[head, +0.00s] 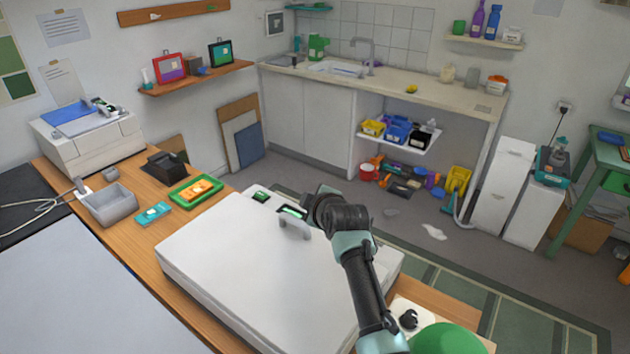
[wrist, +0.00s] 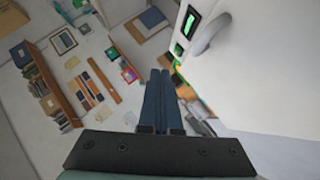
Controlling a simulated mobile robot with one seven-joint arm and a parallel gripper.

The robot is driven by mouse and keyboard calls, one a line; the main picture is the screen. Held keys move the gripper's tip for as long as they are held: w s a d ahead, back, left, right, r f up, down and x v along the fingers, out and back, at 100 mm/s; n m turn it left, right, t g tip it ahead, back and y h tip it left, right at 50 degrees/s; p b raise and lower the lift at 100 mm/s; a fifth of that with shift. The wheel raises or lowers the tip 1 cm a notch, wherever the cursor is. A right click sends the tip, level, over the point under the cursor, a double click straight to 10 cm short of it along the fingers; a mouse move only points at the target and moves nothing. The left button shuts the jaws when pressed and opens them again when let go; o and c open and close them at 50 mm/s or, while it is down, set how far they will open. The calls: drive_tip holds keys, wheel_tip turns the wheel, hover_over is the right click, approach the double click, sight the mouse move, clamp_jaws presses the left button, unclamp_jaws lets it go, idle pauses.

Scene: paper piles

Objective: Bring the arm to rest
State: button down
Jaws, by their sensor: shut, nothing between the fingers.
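My arm (head: 359,270) rises from the lower right of the head view and reaches over the big white lidded box (head: 240,270) on the wooden table. In the head view the wrist hides my fingers. In the wrist view my gripper (wrist: 160,75) shows two blue fingers side by side, shut with nothing between them. The white box fills the right of the wrist view, with its grey handle (wrist: 208,33) and a small green-lit panel (wrist: 190,22) near its edge. The fingers appear apart from the handle.
On the wooden table (head: 130,235) stand a grey bin (head: 108,205), a green tray (head: 183,203) with an orange item, a teal item (head: 152,214) and a black holder (head: 167,167). A white printer-like box (head: 90,140) is at the back left. Open floor lies beyond the table.

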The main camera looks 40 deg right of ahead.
drive_tip(key=shift+s+r+p, duration=0.9)
drive_tip(key=shift+s, duration=0.1)
drive_tip(key=w+a+r+m+t+y, duration=0.1)
drive_tip(key=w+a+r+t, duration=0.25)
drive_tip(key=a+r, duration=1)
drive_tip(key=w+a+r+t+y, duration=0.15)
drive_tip(key=a+r+t, duration=0.35)
drive_tip(key=a+r, duration=0.85)
drive_tip(key=s+a+r+m+t+y, duration=0.1)
drive_tip(key=s+a+r+t, duration=0.1)
drive_tip(key=s+a+r, duration=0.4)
drive_tip(key=s+a+r+m+t+y, duration=0.1)
drive_tip(key=s+a+r+t, duration=0.15)
drive_tip(key=r, duration=0.55)
drive_tip(key=s+a+r+m+t, duration=0.1)
drive_tip(key=s+a+r, duration=0.2)
drive_tip(key=s, duration=0.4)
drive_tip(key=s+a+r+m+t, duration=0.2)
drive_tip(key=s+a+r, duration=0.1)
drive_tip(key=s+r, duration=0.2)
drive_tip(key=shift+s+a+r+y, duration=0.3)
drive_tip(key=shift+s+a+y, duration=0.05)
drive_tip(key=shift+s, duration=0.75)
